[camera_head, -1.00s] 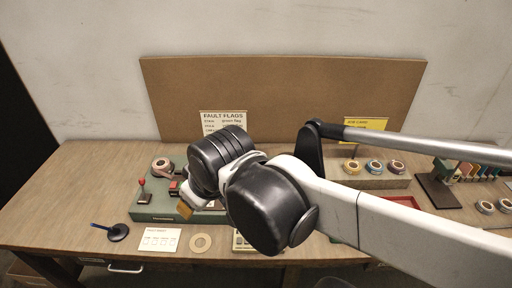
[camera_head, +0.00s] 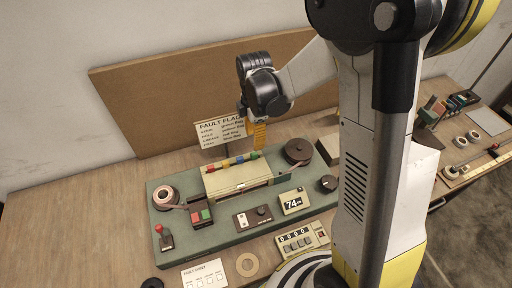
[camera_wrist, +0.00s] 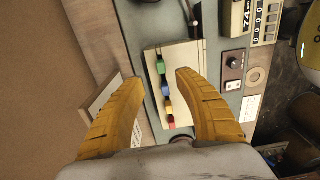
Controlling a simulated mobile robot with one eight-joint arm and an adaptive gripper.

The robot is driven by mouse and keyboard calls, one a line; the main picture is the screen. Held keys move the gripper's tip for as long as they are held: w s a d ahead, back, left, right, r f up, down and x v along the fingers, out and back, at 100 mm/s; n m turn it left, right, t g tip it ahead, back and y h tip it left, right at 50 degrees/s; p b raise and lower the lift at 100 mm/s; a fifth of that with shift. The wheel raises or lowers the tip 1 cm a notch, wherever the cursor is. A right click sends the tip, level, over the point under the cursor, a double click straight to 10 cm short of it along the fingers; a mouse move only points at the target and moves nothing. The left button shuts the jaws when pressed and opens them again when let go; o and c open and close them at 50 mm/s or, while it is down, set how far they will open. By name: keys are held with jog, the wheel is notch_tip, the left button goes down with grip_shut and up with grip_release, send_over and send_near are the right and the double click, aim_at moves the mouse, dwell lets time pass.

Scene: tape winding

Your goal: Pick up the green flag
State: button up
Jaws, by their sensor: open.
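The green flag (camera_head: 254,155) is the rightmost of several small coloured flags along the back edge of a cream box on the green machine. In the wrist view the green flag (camera_wrist: 161,67) is at the top of the row, with blue (camera_wrist: 165,89), yellow (camera_wrist: 169,107) and red (camera_wrist: 171,122) flags below it. My gripper (camera_head: 257,137) points down over the right end of the row. In the wrist view my gripper's (camera_wrist: 153,77) yellow fingers are wide apart and empty, with the row between and below them. The gap in height to the green flag is hard to tell.
The fault flags sign (camera_head: 221,134) stands close behind the row, left of my gripper. A dark reel (camera_head: 298,151) is right of the box and a tape roll (camera_head: 165,197) left of it. A brown board (camera_head: 190,95) stands behind. The table's left end is clear.

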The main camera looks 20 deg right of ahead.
aim_at(255, 153)
notch_tip(255, 153, down, 8)
jog(key=shift+s+f+b, duration=0.1)
jog(key=shift+f+b, duration=0.1)
jog(key=shift+b, duration=0.8)
jog(key=c, duration=0.8)
jog(key=shift+c, duration=0.2)
